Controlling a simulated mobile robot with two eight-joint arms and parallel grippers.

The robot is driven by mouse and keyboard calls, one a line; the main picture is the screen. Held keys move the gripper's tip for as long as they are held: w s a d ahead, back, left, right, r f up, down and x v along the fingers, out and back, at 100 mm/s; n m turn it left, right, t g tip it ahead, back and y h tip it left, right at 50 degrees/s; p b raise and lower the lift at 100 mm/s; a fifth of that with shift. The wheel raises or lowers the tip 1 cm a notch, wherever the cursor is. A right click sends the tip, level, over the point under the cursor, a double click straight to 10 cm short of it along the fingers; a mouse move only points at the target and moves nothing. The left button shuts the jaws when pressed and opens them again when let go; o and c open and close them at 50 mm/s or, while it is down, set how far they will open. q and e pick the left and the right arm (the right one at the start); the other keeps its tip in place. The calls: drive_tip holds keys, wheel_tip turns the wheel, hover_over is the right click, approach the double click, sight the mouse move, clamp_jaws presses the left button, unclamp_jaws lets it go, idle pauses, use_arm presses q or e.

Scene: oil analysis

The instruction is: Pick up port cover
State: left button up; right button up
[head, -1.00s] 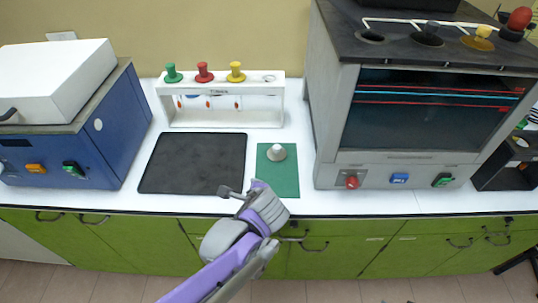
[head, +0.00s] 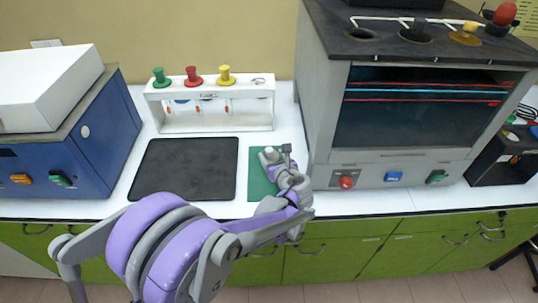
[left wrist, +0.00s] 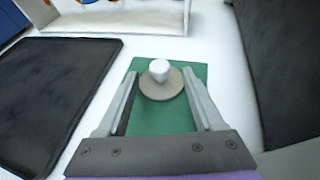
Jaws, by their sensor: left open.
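The port cover (left wrist: 161,84) is a grey disc with a pale rounded knob. It stands on the green mat (left wrist: 150,122). In the head view the cover (head: 268,154) is partly hidden by my left gripper (head: 277,153). In the left wrist view my left gripper (left wrist: 158,100) is open, with one finger on each side of the cover and gaps between. The cover lies near the fingertips, and I cannot tell how high the fingers are above the mat. My right gripper is not in view.
A black mat (head: 185,168) lies left of the green one. A white rack (head: 215,117) with green, red and yellow knobs stands behind. A large grey machine (head: 318,140) with a dark window stands close on the right. A blue box (head: 92,150) stands at the left.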

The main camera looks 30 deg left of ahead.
sight(270, 153)
use_arm(q)
drive_tip(key=x, duration=0.4)
clamp_jaws()
